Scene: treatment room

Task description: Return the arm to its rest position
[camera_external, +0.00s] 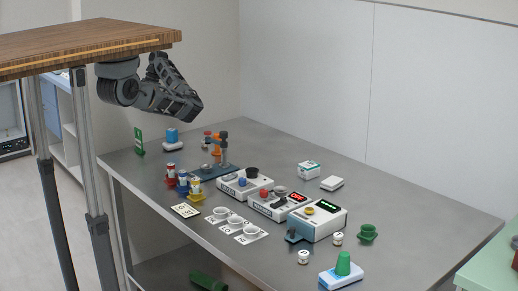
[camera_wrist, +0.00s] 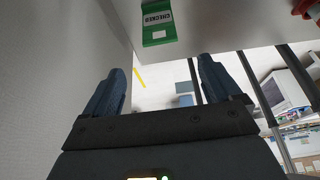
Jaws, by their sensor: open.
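My arm (camera_external: 160,92) is folded at the upper left of the external view, above the back left of the grey table (camera_external: 300,165). A wooden board covers part of it, and I cannot make out the fingers there. In the wrist view my gripper (camera_wrist: 160,80) has its two dark blue fingers wide apart with nothing between them. A green tag marked CHECKED (camera_wrist: 158,30) lies beyond the fingertips in that view, apart from them.
The wooden board (camera_external: 80,45) stands near the arm. The table's back right is clear.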

